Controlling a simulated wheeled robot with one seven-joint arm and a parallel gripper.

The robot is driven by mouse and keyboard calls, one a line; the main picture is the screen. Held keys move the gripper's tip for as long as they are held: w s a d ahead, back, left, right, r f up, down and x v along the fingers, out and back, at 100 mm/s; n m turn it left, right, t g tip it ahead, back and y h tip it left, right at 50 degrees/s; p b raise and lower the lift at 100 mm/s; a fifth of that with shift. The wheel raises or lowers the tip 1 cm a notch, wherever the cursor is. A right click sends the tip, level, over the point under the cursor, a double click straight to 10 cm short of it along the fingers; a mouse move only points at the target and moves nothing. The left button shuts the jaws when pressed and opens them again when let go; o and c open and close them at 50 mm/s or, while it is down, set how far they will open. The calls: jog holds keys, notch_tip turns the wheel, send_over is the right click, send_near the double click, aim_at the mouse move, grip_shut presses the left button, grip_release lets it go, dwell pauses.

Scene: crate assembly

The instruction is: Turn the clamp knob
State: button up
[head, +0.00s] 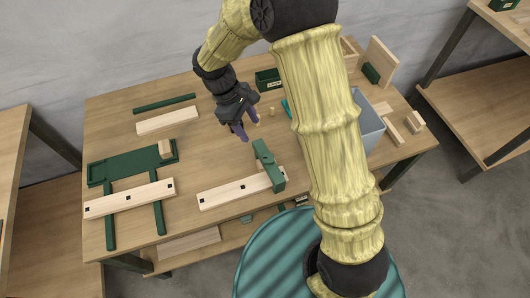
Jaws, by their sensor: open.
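A green clamp (270,170) sits across the right end of a light wooden plank (227,191) near the table's front edge. I cannot clearly make out its knob at this size. My gripper (251,131), dark with purple fingers, is above the table behind the clamp and a little to its left. Its fingers are apart with nothing visible between them, and it appears clear of the clamp.
A green frame (112,167) with a drilled plank (120,200) lies at the left of the table (190,170). Another plank (167,121) and a green bar (164,103) lie behind. A grey bin (371,132) stands at the right, partly behind my arm.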

aim_at(267, 158)
jog(key=x, duration=1.3)
jog(key=shift+s+d+f, duration=0.15)
jog(key=c, duration=1)
jog(key=shift+o, duration=0.2)
jog(key=n, duration=0.2)
jog(key=n+t, duration=0.1)
jog(key=n, duration=0.1)
jog(key=shift+s+t+h+b, duration=0.2)
jog(key=shift+t+h+b, duration=0.1)
jog(key=shift+b, duration=0.1)
jog(key=o, duration=1)
jog(key=shift+c, duration=0.2)
